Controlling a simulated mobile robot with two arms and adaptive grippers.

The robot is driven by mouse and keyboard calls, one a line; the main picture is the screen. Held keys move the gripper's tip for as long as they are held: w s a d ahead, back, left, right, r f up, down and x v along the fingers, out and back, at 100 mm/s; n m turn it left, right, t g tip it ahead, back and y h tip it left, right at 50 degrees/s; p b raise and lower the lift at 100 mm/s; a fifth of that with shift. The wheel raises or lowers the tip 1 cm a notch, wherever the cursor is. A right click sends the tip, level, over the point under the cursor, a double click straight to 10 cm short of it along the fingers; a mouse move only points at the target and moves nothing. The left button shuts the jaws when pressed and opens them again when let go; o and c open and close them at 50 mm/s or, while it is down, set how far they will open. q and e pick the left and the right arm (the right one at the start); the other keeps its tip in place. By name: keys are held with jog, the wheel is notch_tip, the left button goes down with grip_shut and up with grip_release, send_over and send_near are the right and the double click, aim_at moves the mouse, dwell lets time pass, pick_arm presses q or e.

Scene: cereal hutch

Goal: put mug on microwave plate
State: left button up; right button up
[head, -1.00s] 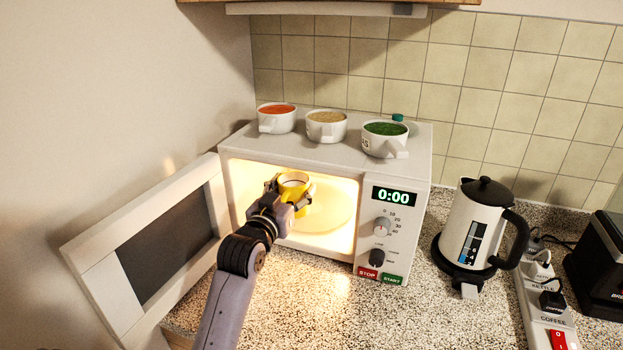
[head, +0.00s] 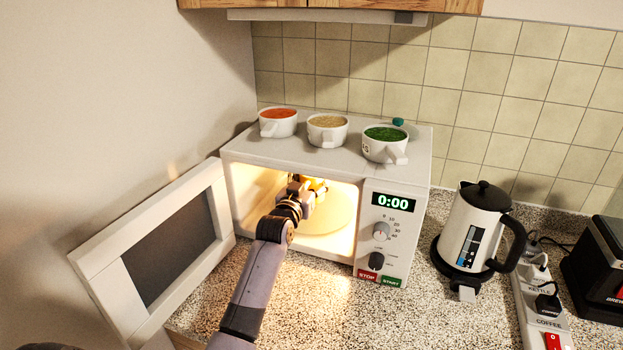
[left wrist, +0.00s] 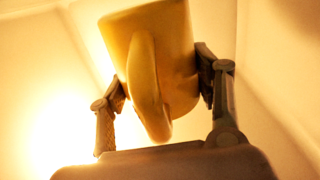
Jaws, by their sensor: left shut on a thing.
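The yellow mug (head: 317,184) is inside the lit, open microwave (head: 300,160), mostly hidden behind my left gripper (head: 305,188) in the head view. In the left wrist view the mug (left wrist: 160,60) fills the upper middle, its handle toward the camera. The fingers of my left gripper (left wrist: 160,88) are shut on it from both sides. The round microwave plate (head: 335,215) shows below and to the right of the gripper. I cannot tell whether the mug touches the plate. My right gripper is not in view.
The microwave door (head: 165,255) stands open at the left. Three cups, red (head: 278,125), tan (head: 327,132) and green (head: 385,147), stand on top of the microwave. A kettle (head: 478,230) and a power strip (head: 540,300) are at the right. The counter in front is clear.

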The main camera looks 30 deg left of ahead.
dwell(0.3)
pick_arm(q)
jog(key=shift+f, duration=0.4)
jog(key=shift+s+d+f+b, duration=0.1)
jog(key=shift+f+b, duration=0.15)
jog(key=shift+b, duration=0.05)
